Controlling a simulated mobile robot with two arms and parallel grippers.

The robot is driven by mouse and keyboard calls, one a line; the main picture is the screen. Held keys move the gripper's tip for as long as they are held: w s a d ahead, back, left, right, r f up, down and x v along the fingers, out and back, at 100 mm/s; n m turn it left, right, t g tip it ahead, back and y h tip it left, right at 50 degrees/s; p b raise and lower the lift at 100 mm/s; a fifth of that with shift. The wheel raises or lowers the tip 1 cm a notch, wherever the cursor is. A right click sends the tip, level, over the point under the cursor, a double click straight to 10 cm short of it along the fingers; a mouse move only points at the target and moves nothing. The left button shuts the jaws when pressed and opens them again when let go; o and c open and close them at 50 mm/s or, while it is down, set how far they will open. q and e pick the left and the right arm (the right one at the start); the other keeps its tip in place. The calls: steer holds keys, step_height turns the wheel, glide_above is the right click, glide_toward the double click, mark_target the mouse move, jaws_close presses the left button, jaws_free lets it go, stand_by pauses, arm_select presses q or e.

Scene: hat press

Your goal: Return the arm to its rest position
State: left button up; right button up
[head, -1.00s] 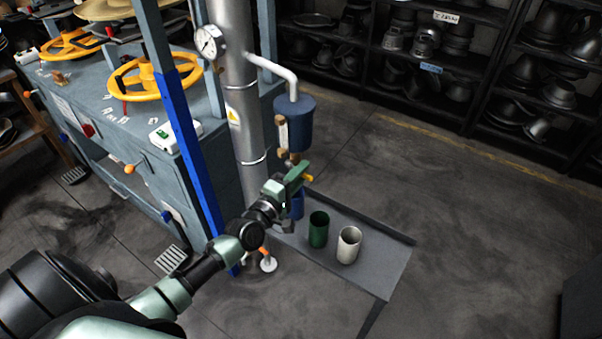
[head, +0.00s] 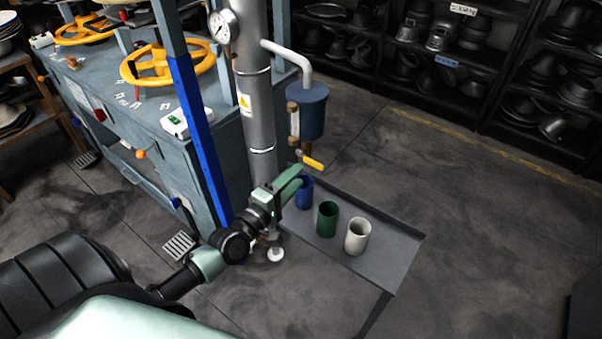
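My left arm comes in from the lower left of the head view. Its gripper (head: 290,184) is in front of the steel pipe (head: 258,110), just left of and below the yellow valve handle (head: 313,162) under the blue tank (head: 308,113). No object shows in it, but I cannot tell how far apart its fingers are. The blue cup (head: 305,194) stands close beside it on the grey tray table (head: 400,248), with the green cup (head: 327,220) and the white cup (head: 357,237) to the right. My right gripper is not in view.
The blue-grey press (head: 150,120) with yellow handwheels (head: 168,66) and a blue post (head: 195,140) stands left of the arm. Dark shelves (head: 480,105) with hat moulds line the back. The floor right of the tray table is open.

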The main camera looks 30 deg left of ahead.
arm_select(q)
steer(key=shift+s, duration=0.1)
stand_by(0.4)
steer(key=s+f+m+g, duration=0.3)
steer(key=s+f, duration=0.2)
steer(key=f, duration=0.6)
steer(key=s+d+f+m+g, duration=0.1)
steer(key=s+f+m+g, duration=0.3)
steer(key=f, duration=0.8)
steer(key=s+f+m+g, duration=0.25)
steer(key=s+f, duration=0.35)
steer(key=f, duration=0.5)
steer(key=s+d+f+m+g, duration=0.2)
steer(key=s+f, duration=0.3)
steer(key=s, duration=0.4)
steer(key=s+d+f+m+g, duration=0.2)
steer(key=s+f+m, duration=0.3)
steer(key=s, duration=0.5)
steer(key=s+d+f+m+g+y, duration=0.1)
steer(key=s+d+f+m+g, duration=0.2)
steer(key=s+f, duration=0.3)
steer(key=s, duration=0.4)
steer(key=shift+f, duration=0.25)
steer(key=shift+g, duration=0.25)
